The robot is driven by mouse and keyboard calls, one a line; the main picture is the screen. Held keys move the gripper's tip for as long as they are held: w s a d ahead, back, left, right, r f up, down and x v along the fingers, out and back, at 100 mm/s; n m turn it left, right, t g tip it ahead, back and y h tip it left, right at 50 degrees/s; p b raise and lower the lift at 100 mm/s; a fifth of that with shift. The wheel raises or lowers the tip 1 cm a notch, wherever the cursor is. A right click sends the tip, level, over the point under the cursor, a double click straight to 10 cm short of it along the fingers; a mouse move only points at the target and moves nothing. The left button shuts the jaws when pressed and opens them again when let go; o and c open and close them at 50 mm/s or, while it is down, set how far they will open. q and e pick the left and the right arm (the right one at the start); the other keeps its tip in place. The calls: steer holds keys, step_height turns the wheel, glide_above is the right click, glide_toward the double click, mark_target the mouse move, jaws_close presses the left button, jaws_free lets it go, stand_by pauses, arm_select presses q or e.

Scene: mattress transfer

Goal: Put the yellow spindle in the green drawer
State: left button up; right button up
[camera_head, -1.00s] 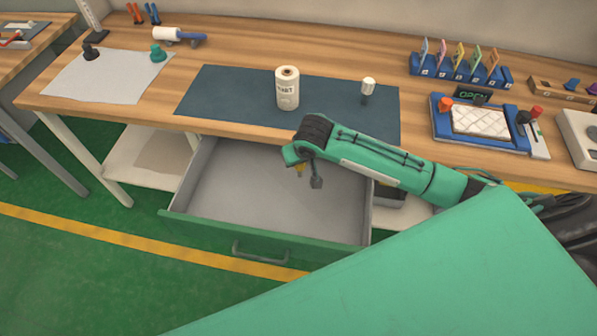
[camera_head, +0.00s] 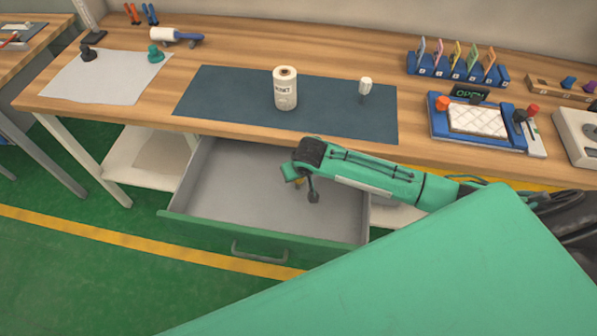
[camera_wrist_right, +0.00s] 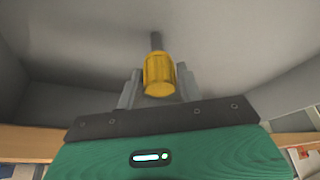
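The yellow spindle (camera_wrist_right: 159,75) is between the two grey fingers of my right gripper (camera_wrist_right: 158,88) in the wrist view, its dark shaft pointing away from the palm. The fingers appear to touch its sides. In the head view my right gripper (camera_head: 305,186) hangs over the inside of the open green drawer (camera_head: 215,231), and only a little of the yellow shows. Its height above the grey drawer floor is hard to tell. My left gripper is not in view.
The wooden workbench (camera_head: 120,95) stands above the drawer. A dark mat (camera_head: 230,95) holds a white labelled bottle (camera_head: 285,90) and a white-topped pin (camera_head: 364,86). The visible drawer floor is clear. A blue rack (camera_head: 455,70) and a blue tray (camera_head: 437,118) are at the right.

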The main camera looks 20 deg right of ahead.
steer(key=shift+o, duration=1.1)
steer(key=shift+r, duration=0.2)
steer(key=v, duration=1.2)
steer(key=shift+s+f, duration=0.1)
